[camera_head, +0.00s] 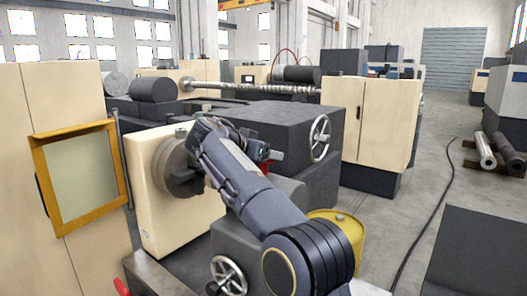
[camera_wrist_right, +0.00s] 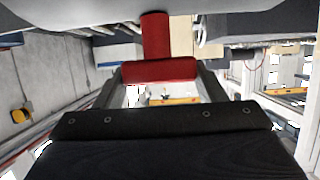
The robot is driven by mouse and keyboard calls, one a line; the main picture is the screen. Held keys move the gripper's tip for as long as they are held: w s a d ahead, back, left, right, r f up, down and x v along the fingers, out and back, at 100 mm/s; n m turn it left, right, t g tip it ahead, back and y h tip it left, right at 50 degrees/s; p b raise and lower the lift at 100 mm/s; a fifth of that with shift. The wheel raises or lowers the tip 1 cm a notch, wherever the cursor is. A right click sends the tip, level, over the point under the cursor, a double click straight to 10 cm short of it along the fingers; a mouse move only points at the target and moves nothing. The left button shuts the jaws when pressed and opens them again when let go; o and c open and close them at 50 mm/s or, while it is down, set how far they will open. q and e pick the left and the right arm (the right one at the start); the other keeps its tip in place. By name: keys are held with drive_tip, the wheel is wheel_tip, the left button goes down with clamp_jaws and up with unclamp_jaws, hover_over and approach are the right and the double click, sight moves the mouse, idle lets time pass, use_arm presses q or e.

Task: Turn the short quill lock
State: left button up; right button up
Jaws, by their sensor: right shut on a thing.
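In the right wrist view a red T-shaped handle (camera_wrist_right: 160,71), which I take to be the short quill lock, has its crossbar between the two fingertips of my right gripper (camera_wrist_right: 159,76). The gripper is shut on this crossbar, and the red stem runs up from it to a grey surface. In the head view my right arm reaches over the machine and largely hides the spot. The right gripper (camera_head: 266,156) shows only in part there, with a bit of red (camera_head: 264,168) beside it. My left gripper is not in view.
A cream machine headstock (camera_head: 150,215) with a round chuck (camera_head: 172,168) stands left of my arm. Handwheels (camera_head: 319,138) (camera_head: 228,274) stick out nearby. A yellow drum (camera_head: 338,236) stands close to my forearm.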

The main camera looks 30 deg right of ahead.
drive_tip(key=o, duration=1)
drive_tip(key=shift+f, duration=0.1)
drive_tip(key=b+v, duration=0.1)
drive_tip(key=v, duration=0.6)
drive_tip(key=shift+s+a+r, duration=0.1)
drive_tip(key=shift+a+r, duration=0.15)
drive_tip(key=shift+a, duration=0.1)
drive_tip(key=shift+f, duration=0.1)
